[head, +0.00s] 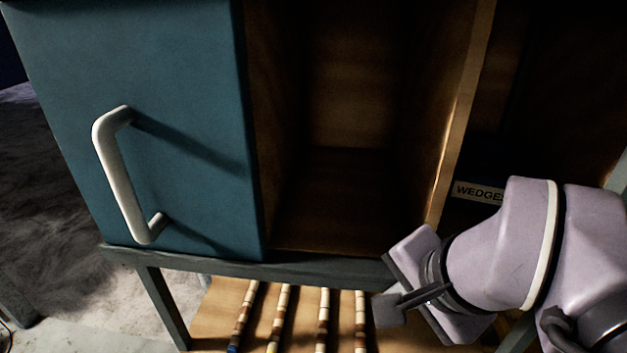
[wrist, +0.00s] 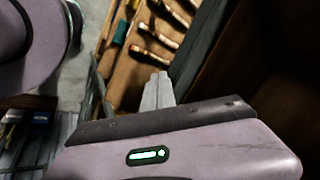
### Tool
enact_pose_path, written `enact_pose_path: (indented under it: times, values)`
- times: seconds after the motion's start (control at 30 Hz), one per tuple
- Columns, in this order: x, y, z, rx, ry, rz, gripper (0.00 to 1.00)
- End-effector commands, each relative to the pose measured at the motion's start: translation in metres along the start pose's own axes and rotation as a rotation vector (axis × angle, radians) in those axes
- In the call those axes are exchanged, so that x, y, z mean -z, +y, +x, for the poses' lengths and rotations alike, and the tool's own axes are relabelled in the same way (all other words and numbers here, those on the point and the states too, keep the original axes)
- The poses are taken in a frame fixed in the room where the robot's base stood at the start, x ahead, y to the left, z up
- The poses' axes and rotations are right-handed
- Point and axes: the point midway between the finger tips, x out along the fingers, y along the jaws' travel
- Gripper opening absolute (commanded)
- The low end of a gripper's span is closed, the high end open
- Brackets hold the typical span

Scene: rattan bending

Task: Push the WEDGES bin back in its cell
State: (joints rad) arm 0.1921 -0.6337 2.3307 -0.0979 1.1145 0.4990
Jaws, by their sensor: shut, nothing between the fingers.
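The WEDGES bin (head: 478,191) shows by its white label in the right-hand cell in the head view. My gripper (head: 388,309) is below and left of the label, near the cabinet's lower front edge and apart from the bin. In the wrist view my gripper (wrist: 158,90) shows its fingers together with nothing between them. The bin cannot be made out in that view.
A blue door (head: 190,70) with a white handle (head: 118,180) covers the left side. The open middle cell (head: 345,190) looks empty. A wooden divider (head: 462,110) separates it from the right cell. Several banded rods (head: 323,320) lie on the shelf below.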

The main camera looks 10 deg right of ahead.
Motion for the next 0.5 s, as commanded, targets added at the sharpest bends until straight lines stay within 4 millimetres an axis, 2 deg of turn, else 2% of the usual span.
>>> enact_pose_path:
  times: [0.03,0.2,0.33,0.5]
  values:
    - [-0.011,0.008,0.018,0.014,-0.005,-0.079,0.0]
    - [-0.036,0.025,0.055,0.053,-0.011,-0.313,0.0]
    - [-0.049,0.037,0.077,0.07,-0.014,-0.412,0.0]
    - [-0.057,0.045,0.091,0.082,-0.015,-0.487,0.0]
